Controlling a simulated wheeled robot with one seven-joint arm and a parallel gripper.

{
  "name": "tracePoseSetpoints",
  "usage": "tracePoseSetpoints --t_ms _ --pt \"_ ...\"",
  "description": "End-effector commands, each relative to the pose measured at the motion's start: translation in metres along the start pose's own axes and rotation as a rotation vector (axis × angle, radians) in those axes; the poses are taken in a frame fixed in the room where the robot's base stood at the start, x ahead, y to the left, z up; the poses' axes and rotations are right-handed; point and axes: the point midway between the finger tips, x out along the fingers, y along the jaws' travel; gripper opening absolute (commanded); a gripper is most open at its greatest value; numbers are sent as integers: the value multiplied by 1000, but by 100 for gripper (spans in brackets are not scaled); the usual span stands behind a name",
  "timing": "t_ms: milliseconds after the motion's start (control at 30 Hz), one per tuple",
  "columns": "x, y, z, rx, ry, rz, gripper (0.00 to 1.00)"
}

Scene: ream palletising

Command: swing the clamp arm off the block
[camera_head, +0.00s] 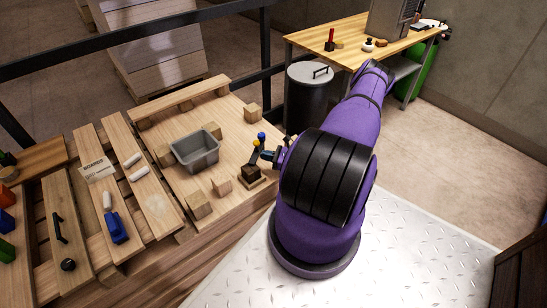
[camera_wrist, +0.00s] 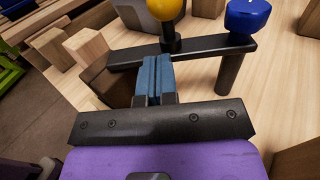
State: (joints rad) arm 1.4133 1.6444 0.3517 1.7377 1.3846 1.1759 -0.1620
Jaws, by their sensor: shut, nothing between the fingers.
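The clamp arm (camera_wrist: 200,50) is a black bar in the wrist view, with a yellow ball knob (camera_wrist: 166,8) near its middle and a blue knob (camera_wrist: 247,15) above its right end, over a dark post (camera_wrist: 230,75). Its left end lies over the dark brown block (camera_wrist: 112,88).
Boards with white rolls and a blue tool (camera_head: 116,228) lie at left. A black railing and a lidded drum (camera_head: 309,95) stand behind.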

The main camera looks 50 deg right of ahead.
Motion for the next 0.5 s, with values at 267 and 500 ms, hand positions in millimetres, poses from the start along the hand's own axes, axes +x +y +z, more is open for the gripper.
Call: tracePoseSetpoints --t_ms 267,500 --pt "4 0 0 0 0 0 0" --pt "11 3 0 2 -1 1 0"
